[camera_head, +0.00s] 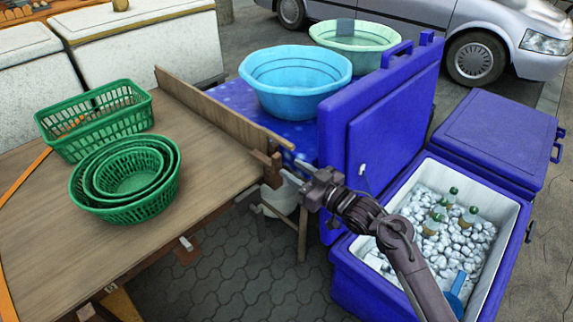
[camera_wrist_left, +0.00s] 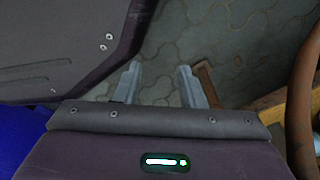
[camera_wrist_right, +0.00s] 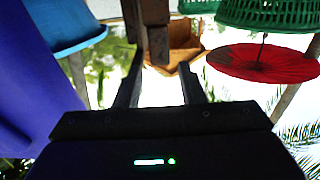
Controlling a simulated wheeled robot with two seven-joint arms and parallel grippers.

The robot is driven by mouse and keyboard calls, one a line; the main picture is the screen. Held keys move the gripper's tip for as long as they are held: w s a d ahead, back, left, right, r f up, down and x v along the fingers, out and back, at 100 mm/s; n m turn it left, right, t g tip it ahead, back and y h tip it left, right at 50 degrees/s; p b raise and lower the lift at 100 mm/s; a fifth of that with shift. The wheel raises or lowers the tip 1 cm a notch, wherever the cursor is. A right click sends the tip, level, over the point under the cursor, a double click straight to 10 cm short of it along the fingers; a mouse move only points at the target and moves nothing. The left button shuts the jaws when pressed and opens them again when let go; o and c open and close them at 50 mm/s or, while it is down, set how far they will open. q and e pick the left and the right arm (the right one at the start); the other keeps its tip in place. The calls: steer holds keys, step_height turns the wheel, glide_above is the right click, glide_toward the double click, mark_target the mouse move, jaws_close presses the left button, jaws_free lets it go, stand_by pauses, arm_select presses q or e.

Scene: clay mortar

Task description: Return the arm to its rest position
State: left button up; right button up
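My right arm (camera_head: 395,240) comes in from the lower right in the head view and reaches over the open cooler. Its gripper (camera_head: 296,171) is near the corner of the wooden table, in front of the blue cooler lid. In the right wrist view the right gripper (camera_wrist_right: 162,78) has its fingers apart with nothing held; a wooden post lies beyond them. My left gripper (camera_wrist_left: 158,77) shows only in the left wrist view. Its fingers are apart and empty, over grey paving. Whether the right fingers touch the table edge cannot be told.
The wooden table (camera_head: 215,160) holds green baskets (camera_head: 125,205). Its raised plank (camera_head: 215,110) stands beside the right gripper. A blue cooler (camera_head: 345,275) holds ice and several bottles, its lid (camera_head: 400,100) standing open. Two basins (camera_head: 295,100) sit behind. Paving (camera_head: 240,275) is clear.

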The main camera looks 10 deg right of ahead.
arm_select(q)
steer(key=shift+w+r, duration=0.1)
steer(key=shift+w, duration=0.15)
arm_select(e)
steer(key=shift+s+d, duration=0.1)
steer(key=shift+s, duration=0.05)
